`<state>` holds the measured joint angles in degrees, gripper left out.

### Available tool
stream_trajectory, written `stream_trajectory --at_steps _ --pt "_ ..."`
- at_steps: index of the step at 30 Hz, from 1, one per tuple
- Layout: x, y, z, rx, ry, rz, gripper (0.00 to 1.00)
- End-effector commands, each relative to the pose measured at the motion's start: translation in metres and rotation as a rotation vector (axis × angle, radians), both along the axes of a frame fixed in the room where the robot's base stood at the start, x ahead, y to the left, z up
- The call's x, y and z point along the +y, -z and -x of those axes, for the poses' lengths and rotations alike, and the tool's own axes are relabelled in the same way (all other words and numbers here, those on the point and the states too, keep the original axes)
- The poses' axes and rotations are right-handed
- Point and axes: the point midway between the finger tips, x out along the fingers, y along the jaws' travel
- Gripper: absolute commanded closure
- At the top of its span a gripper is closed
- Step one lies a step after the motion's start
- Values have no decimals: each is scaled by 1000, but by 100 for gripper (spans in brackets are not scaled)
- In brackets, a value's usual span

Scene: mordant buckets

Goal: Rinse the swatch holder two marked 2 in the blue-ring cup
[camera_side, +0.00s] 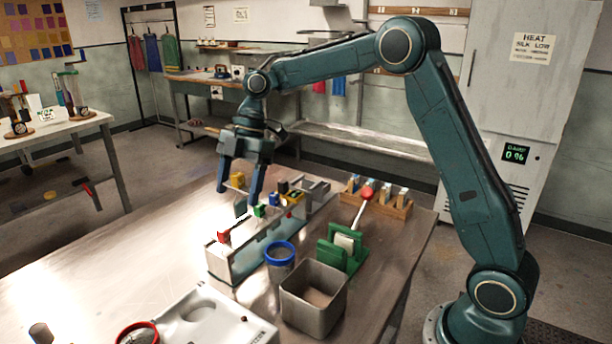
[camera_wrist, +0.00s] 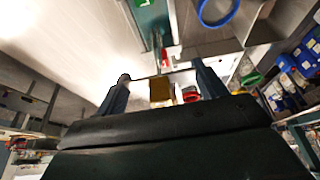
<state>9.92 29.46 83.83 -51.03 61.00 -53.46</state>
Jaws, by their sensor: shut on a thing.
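My gripper (camera_side: 238,196) is above the long bath rack on the table, its fingers on either side of a yellow-topped holder (camera_side: 237,180). The yellow top also shows between the fingers in the wrist view (camera_wrist: 160,92). A grey-green piece hangs below it in the side view. No number can be read on it. The blue-ring cup (camera_side: 280,257) stands upright in front of the rack, to the right of and below my gripper in the side view. Its blue ring shows at the top of the wrist view (camera_wrist: 233,14). The held holder is apart from the cup.
The bath rack (camera_side: 220,266) carries red, green and blue clips. A metal bin (camera_side: 312,312) stands close to the cup, with a green stand (camera_side: 356,257) behind. A white tray (camera_side: 215,330) and red-ringed cup (camera_side: 137,326) are at the front. The table's left is mostly clear.

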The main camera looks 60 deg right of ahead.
Motion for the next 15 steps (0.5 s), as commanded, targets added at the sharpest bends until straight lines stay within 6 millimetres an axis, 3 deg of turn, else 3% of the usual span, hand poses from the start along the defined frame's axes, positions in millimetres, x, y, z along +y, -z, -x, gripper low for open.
stream_trajectory --at_steps 8,15 --pt "1 -2 14 0 -52 4 52" --pt "3 -5 53 -2 -205 9 52"
